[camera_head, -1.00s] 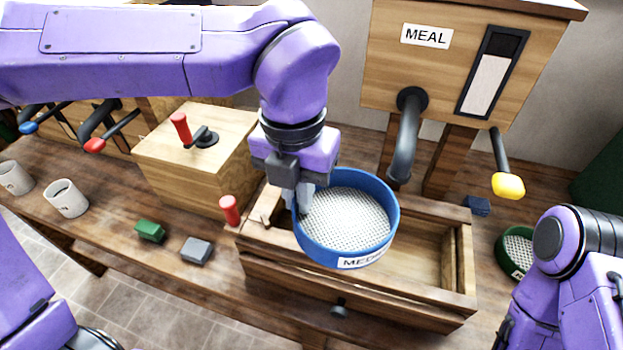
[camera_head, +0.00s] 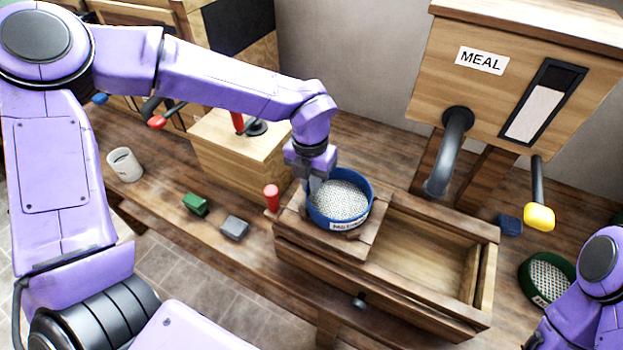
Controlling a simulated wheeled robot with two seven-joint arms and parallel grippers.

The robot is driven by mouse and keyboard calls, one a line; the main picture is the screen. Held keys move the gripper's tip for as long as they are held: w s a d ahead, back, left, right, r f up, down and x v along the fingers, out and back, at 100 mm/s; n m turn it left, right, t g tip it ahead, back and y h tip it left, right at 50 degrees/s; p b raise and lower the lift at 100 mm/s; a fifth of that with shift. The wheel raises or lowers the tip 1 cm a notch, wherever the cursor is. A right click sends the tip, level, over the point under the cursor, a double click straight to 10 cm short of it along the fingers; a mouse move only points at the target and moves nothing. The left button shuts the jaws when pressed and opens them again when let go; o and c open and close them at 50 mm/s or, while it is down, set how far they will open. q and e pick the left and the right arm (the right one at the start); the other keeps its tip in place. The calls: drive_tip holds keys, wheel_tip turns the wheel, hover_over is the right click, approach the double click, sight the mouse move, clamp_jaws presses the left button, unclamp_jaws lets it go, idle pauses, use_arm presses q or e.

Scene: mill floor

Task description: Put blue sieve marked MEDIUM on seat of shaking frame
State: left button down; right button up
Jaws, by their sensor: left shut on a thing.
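The blue sieve (camera_head: 340,218) with a white mesh and a partly readable label on its front wall is at the left end of the wooden shaking frame (camera_head: 430,300). My left gripper (camera_head: 316,188) comes down from above and is shut on the sieve's left rim. The sieve looks level. It is over the frame's wooden seat (camera_head: 368,246), whose edges show around it; I cannot tell whether it rests on the seat or hangs just above. My right arm shows at the lower right, its gripper outside the picture.
A wooden MEAL bin (camera_head: 500,80) with a dark spout (camera_head: 447,160) and yellow-knobbed lever (camera_head: 539,215) stands behind the frame. A green sieve (camera_head: 548,275) lies at right. A red handle (camera_head: 271,197), green block (camera_head: 195,204), grey block (camera_head: 235,228) and mug (camera_head: 124,164) are left.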

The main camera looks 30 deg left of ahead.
use_arm(q)
drive_tip(key=shift+f, duration=0.2)
drive_tip(key=c, duration=1.2)
unclamp_jaws()
drive_tip(key=shift+c, duration=0.2)
wheel_tip(320, 180, up, 12)
drive_tip(key=b, duration=0.1)
drive_tip(key=shift+r, duration=0.2)
drive_tip(key=shift+a, duration=0.1)
